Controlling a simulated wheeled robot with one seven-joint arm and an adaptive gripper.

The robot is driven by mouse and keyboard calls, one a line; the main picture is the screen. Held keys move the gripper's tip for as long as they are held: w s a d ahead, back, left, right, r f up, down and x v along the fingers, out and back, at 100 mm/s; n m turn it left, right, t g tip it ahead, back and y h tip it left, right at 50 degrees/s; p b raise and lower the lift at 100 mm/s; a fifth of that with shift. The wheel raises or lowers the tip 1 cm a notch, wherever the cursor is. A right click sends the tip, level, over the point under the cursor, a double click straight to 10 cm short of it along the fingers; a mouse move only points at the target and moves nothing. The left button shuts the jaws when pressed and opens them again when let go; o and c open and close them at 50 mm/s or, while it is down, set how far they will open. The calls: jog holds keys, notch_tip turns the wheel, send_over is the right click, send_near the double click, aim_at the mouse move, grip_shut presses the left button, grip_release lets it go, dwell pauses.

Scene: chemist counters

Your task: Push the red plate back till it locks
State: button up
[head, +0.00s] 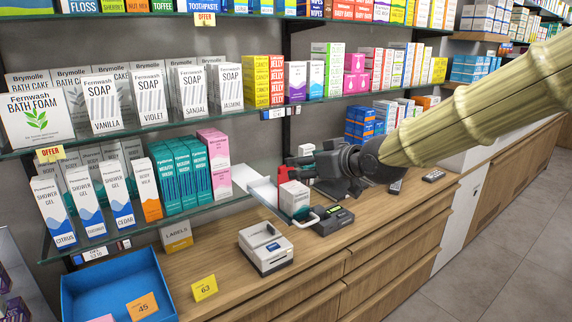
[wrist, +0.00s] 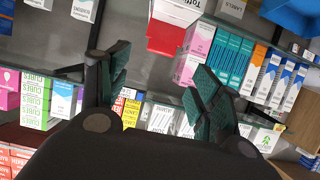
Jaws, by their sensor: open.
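My gripper (head: 302,168) reaches in from the right, close to the plate. In the wrist view my gripper (wrist: 160,65) has its two dark fingers spread apart with nothing between them. I cannot tell whether a finger touches the plate.
Pink cartons (head: 214,150) and teal cartons (head: 190,168) stand left of the plate. A card terminal (head: 326,220) and a label printer (head: 265,248) sit on the wooden counter (head: 340,262) below. A blue tray (head: 85,290) is front left.

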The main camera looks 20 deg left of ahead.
jog(key=p+x, duration=0.3)
jog(key=x, duration=0.7)
jog(key=shift+f, duration=0.1)
